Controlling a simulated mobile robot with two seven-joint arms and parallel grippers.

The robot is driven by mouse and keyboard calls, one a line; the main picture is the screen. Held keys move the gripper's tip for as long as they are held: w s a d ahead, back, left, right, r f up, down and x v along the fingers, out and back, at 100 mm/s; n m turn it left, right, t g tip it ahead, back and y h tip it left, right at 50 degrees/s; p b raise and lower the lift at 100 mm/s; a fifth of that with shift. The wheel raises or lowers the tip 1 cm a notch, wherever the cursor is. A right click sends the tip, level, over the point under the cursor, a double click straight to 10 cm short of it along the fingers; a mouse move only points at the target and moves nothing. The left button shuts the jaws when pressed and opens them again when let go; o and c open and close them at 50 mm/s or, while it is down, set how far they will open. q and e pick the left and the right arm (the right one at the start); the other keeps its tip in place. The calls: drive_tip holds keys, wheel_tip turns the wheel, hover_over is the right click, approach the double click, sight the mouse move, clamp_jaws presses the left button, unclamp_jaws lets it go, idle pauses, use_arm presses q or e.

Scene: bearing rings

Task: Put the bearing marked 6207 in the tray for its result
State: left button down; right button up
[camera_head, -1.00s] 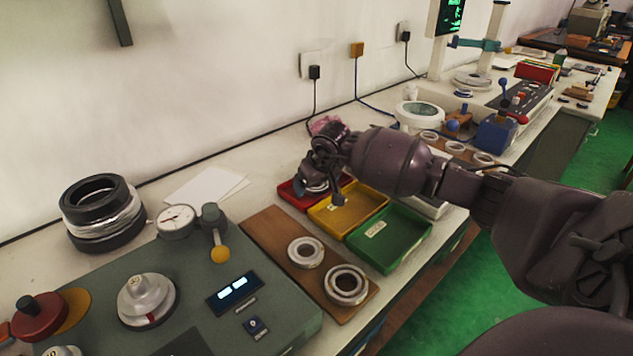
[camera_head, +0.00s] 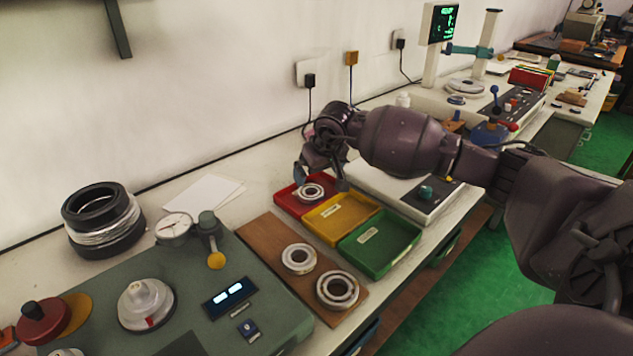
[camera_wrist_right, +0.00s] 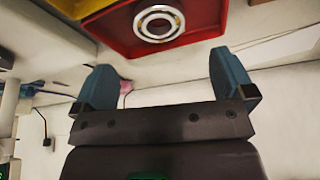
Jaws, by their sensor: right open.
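A bearing ring (camera_head: 309,192) lies in the red tray (camera_head: 284,200). The ring also shows in the right wrist view (camera_wrist_right: 158,23), flat inside the red tray (camera_wrist_right: 118,38); its marking cannot be read. My right gripper (camera_head: 322,184) is open and empty, above and just behind the red tray. Its two blue fingers (camera_wrist_right: 165,85) stand wide apart with nothing between them. The yellow tray (camera_head: 330,225) and green tray (camera_head: 402,232) are empty except for pale labels. Two more bearings, a smaller one (camera_head: 287,259) and a larger one (camera_head: 324,290), lie on the brown board. My left gripper is not in view.
The brown board (camera_head: 262,232) lies beside a green gauge bench (camera_head: 270,322) with a dial (camera_head: 174,227), a lever and a lit display (camera_head: 229,297). Stacked dark rings (camera_head: 95,203) and white paper (camera_head: 207,192) lie near the wall. A white device (camera_head: 376,187) stands beyond the trays.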

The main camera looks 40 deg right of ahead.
drive_tip(key=shift+v, duration=1.8)
